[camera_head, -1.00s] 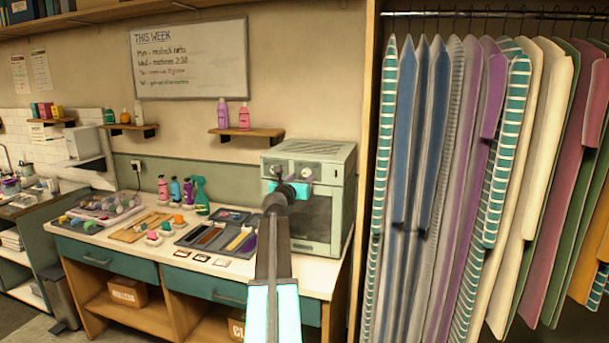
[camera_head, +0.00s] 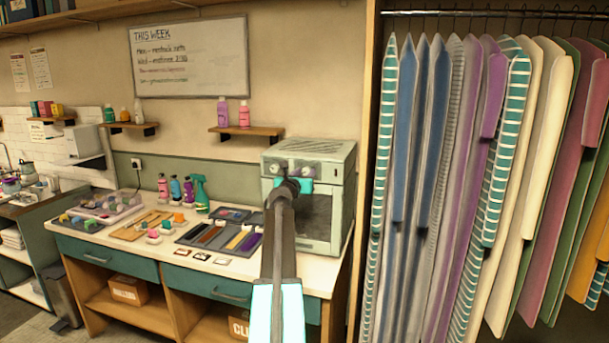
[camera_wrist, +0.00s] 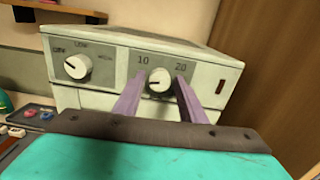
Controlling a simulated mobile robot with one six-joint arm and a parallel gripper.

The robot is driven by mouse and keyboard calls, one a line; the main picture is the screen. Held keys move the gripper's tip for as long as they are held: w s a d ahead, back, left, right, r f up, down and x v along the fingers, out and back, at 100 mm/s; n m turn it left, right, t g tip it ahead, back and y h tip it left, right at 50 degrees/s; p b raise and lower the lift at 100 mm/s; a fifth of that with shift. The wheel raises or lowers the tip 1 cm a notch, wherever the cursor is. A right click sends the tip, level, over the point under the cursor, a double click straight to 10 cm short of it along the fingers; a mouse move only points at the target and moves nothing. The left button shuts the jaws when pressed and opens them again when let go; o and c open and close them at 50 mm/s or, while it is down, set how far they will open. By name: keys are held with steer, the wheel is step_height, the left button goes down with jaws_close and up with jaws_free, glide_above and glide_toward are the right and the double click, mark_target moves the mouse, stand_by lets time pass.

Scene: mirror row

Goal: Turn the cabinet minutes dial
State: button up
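The pale green cabinet (camera_head: 310,155) stands at the right end of the counter, its front panel bearing two white dials. In the wrist view, the minutes dial (camera_wrist: 159,81) sits under the marks 10 and 20, with a short dark mark pointing to the left. My gripper (camera_wrist: 160,88) has one purple finger on each side of this dial. A narrow gap seems to show between the dial and each finger, so it looks open around the dial. In the head view, my gripper (camera_head: 304,172) is at the cabinet's upper front, and my arm hides part of the front.
A second dial (camera_wrist: 77,67) with OFF and LOW marks is left of the minutes dial. A dark tray (camera_head: 190,239) and several bottles stand on the counter left of the cabinet. Hanging garments (camera_head: 440,180) fill the rack at the right.

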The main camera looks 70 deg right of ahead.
steer(key=c, duration=0.7)
steer(key=shift+c, duration=0.2)
